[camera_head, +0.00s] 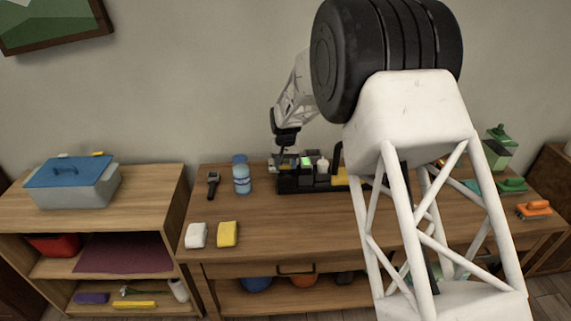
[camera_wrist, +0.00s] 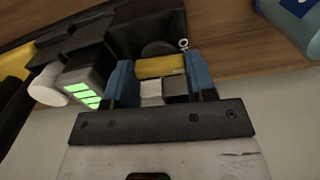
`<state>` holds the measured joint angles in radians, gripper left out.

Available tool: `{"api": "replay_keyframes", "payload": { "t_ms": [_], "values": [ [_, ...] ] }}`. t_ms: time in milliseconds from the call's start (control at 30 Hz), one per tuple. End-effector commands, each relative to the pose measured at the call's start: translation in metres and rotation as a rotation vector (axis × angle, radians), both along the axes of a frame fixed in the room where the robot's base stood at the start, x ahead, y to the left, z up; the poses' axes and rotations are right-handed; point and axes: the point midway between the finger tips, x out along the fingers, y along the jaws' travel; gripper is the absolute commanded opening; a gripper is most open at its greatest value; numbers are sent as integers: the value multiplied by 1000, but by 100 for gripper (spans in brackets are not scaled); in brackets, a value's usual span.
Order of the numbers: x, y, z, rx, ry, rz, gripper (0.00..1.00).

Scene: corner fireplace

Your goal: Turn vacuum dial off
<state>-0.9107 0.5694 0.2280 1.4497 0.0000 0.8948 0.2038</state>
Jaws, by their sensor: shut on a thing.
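My gripper (camera_wrist: 161,80) points down at the left end of a black rack on the workbench. In the wrist view, its two blue finger pads are closed on a small part with a yellow bar (camera_wrist: 160,66) and white and grey faces. I cannot tell for sure whether this is the vacuum dial, or which way it is turned. A dark round shape and a small metal ring show just beyond it. In the head view my gripper (camera_head: 285,152) is dark and small, and what it holds cannot be made out.
A device with a lit green display (camera_wrist: 83,95) and a white cylinder (camera_wrist: 47,88) stand close beside my gripper. A blue-labelled bottle (camera_head: 241,176) is left of the black rack (camera_head: 300,187). White and yellow blocks lie in front. My arm hides part of the bench's right side.

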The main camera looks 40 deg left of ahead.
Motion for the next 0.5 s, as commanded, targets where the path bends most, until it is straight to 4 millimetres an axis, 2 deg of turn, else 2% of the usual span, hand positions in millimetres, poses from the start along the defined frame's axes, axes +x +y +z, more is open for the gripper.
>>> {"api": "replay_keyframes", "payload": {
  "t_ms": [200,500],
  "values": [
    [0,0,0,1,-1,75,27],
    [0,0,0,1,-1,95,27]
  ]
}}
